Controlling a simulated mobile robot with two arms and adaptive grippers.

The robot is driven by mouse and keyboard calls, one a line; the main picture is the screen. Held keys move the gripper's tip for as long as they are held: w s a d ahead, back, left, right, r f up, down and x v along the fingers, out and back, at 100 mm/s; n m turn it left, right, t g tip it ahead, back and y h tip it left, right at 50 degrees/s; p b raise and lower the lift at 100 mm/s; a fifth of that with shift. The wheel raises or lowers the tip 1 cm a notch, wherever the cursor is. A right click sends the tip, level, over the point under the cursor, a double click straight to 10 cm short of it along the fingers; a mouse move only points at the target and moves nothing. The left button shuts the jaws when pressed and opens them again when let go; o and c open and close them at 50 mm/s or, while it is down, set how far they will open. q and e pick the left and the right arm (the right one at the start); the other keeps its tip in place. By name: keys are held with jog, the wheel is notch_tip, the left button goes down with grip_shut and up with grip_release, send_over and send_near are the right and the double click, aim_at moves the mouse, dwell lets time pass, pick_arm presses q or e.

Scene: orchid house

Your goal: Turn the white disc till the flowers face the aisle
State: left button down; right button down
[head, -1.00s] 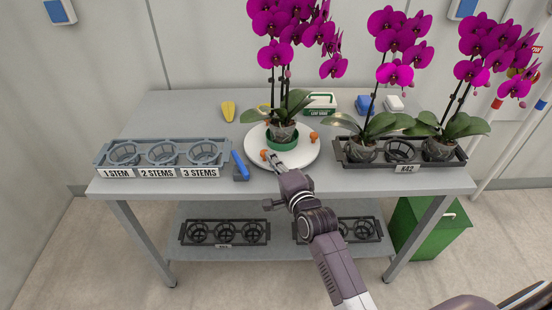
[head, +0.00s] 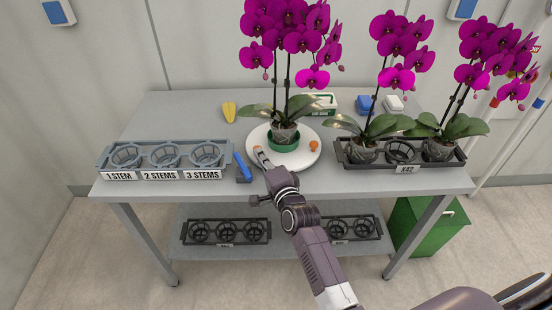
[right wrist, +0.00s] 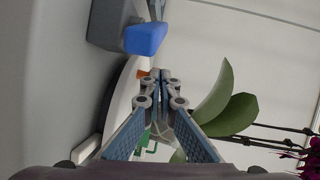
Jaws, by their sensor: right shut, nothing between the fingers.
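The white disc (head: 258,132) lies on the grey table and bears a green ring (head: 283,144) with a potted orchid (head: 285,131) in it. The orchid's magenta flowers (head: 300,42) face largely toward my side, many showing their fronts. An orange knob (head: 314,146) stands at the disc's right; another is partly hidden at its left beside my right gripper (head: 261,153). That gripper is shut and empty, its tips at the disc's left front. In the right wrist view the shut tips (right wrist: 160,76) are next to an orange knob (right wrist: 142,73); contact is unclear. My left gripper is out of view.
A blue-handled tool (head: 242,166) stands close left of my gripper, beside the stem-labelled grey rack (head: 165,172). The dark K42 rack (head: 405,168) with two orchids is at right; a leaf reaches near the disc. A yellow object (head: 229,111) lies behind.

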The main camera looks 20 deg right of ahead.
aim_at(251, 158)
jog(key=shift+w+a, duration=0.3)
jog(key=shift+w, duration=0.35)
jog(key=shift+w+a, duration=0.25)
jog(key=shift+w, duration=0.4)
jog(key=shift+w+a, duration=0.3)
jog(key=shift+w, duration=0.45)
jog(key=s, duration=0.4)
jog(key=s+r, duration=0.1)
jog(key=s, duration=0.7)
jog(key=shift+d+r, duration=0.15)
jog(key=shift+d, duration=0.2)
